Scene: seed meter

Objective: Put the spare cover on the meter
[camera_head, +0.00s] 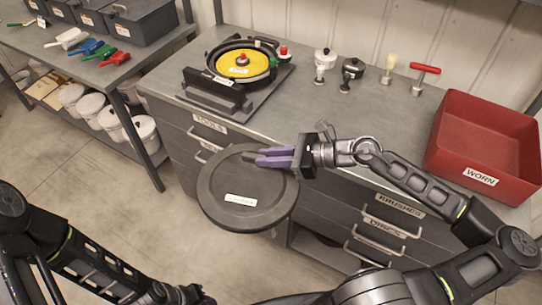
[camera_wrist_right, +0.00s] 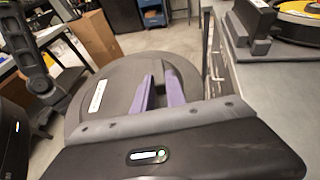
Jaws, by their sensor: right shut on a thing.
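The spare cover, a round dark grey lid with a white label (camera_head: 238,215), is held in front of the bench, off the counter's front edge. My right gripper (camera_head: 272,157) is shut on its far side, with purple fingers. The right wrist view shows the cover (camera_wrist_right: 100,85) beyond the purple fingers (camera_wrist_right: 160,90). The meter (camera_head: 215,92) stands on the bench, behind and above the cover in the head view. Its housing is open, showing a yellow disc (camera_head: 238,64) with a red knob. My left gripper (camera_head: 188,296) is at the bottom edge, mostly cut off.
A red bin labelled WORN (camera_head: 485,150) stands at the bench's right. A red T-handled tool (camera_head: 421,78) and several small knobbed tools stand along the back. A side table (camera_head: 110,70) with coloured scoops is at left. The counter between meter and bin is mostly clear.

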